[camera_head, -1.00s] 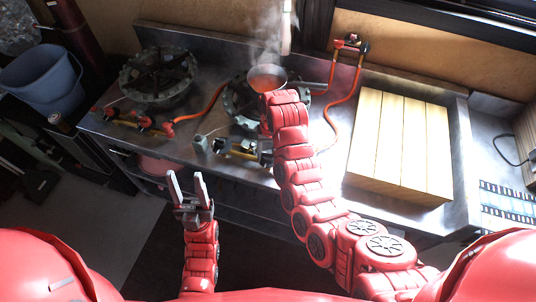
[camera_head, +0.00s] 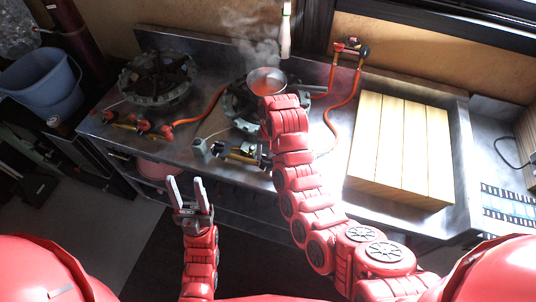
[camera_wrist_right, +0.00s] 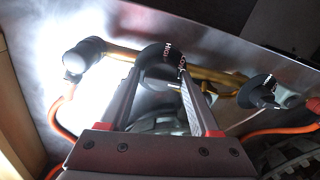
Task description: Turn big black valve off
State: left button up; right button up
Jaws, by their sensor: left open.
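The black valve knob (camera_wrist_right: 163,66) shows in the right wrist view, with white lettering on its rim, on a brass pipe. My right gripper (camera_wrist_right: 163,82) has one finger on each side of this knob, with the tips close to its edges. I cannot tell whether they press on it. In the head view my right arm (camera_head: 290,140) reaches over the front of the right burner (camera_head: 236,108) and hides its own fingers. My left gripper (camera_head: 187,190) is open and empty in front of the counter, low and to the left.
A steaming pan (camera_head: 266,80) sits on the right burner, close to my right arm. A second burner (camera_head: 158,78) with a valve pipe stands left. Orange hoses (camera_head: 343,110) run across the counter. A wooden slatted board (camera_head: 400,150) lies right. A blue bucket (camera_head: 42,82) stands far left.

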jog(key=shift+o, duration=1.2)
jog(key=shift+d, duration=0.1)
jog(key=shift+r, duration=0.15)
notch_tip(320, 180, up, 6)
jog(key=p, duration=0.5)
jog(key=shift+d+r, duration=0.15)
jog(key=shift+r, duration=0.05)
notch_tip(320, 180, up, 11)
jog(key=p, duration=0.4)
jog(key=shift+d+f, duration=0.15)
jog(key=shift+d, duration=0.25)
